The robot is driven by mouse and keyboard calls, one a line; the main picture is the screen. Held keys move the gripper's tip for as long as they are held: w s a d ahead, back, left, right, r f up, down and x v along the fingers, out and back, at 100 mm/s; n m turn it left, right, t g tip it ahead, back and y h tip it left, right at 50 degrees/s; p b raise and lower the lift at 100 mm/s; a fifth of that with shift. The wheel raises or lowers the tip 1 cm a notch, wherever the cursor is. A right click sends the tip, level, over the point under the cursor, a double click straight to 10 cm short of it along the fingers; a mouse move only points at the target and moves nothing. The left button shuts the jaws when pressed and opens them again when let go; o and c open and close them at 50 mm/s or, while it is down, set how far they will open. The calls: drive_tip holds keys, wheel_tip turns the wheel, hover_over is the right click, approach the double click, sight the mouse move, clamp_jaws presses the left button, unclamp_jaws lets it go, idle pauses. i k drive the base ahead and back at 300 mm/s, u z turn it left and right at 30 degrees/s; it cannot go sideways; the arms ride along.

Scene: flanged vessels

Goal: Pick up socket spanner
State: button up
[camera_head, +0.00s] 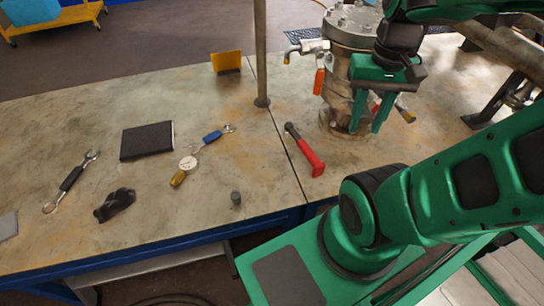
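Two spanner-like tools lie flat on the workbench; I cannot tell for sure which is the socket spanner. One is a metal spanner with a black grip (72,179) at the far left, lying slantwise. The other is a shorter tool with a blue grip (212,137), left of the bench's middle. My gripper (366,130) is at the upper right, pointing down with its green fingers apart and nothing seen between them. It appears in front of the flanged vessel, well to the right of both tools.
A vertical post (261,55) rises from the workbench (90,110).

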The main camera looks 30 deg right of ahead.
sight(289, 131)
drive_tip(key=u, duration=0.65)
drive_tip(key=k, duration=1.9)
drive_tip(key=z, duration=0.95)
drive_tip(key=i, duration=1.5)
